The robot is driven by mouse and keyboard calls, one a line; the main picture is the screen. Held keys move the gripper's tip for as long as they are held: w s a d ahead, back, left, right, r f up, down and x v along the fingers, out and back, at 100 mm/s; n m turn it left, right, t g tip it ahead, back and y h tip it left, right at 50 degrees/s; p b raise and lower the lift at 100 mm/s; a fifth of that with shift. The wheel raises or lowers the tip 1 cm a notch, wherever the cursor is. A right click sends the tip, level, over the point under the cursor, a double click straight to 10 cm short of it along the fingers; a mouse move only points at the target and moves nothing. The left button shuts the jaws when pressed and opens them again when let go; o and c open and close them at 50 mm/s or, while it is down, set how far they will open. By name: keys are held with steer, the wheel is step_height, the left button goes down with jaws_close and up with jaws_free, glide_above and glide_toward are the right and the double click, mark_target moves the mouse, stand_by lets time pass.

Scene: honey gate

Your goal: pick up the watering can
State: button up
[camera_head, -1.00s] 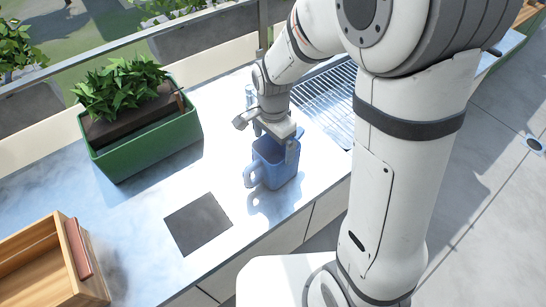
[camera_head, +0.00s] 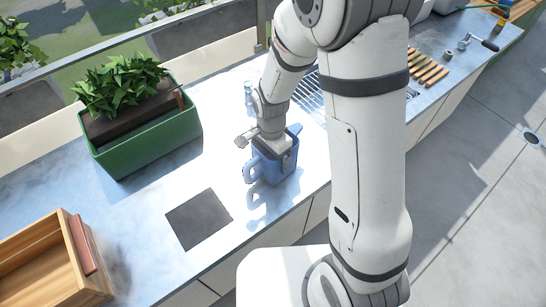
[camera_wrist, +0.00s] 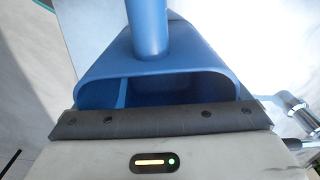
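The blue watering can (camera_head: 268,174) stands upright on the light metal counter (camera_head: 150,205), with its loop handle toward the left and its spout toward the upper right. My gripper (camera_head: 275,152) is down at the can's top from above. In the wrist view the can's open rim and an upright blue part (camera_wrist: 148,30) lie directly beyond the dark edge of my gripper, and the inside of the can is visible.
A green planter (camera_head: 150,140) with leafy plants stands at the back left. A wooden crate (camera_head: 90,285) is at the front left. A dark square plate (camera_head: 199,219) lies left of the can. A tap (camera_head: 249,93) and a drain rack (camera_head: 310,92) are behind my arm.

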steer(key=c, duration=0.7)
steer(key=shift+o, duration=0.2)
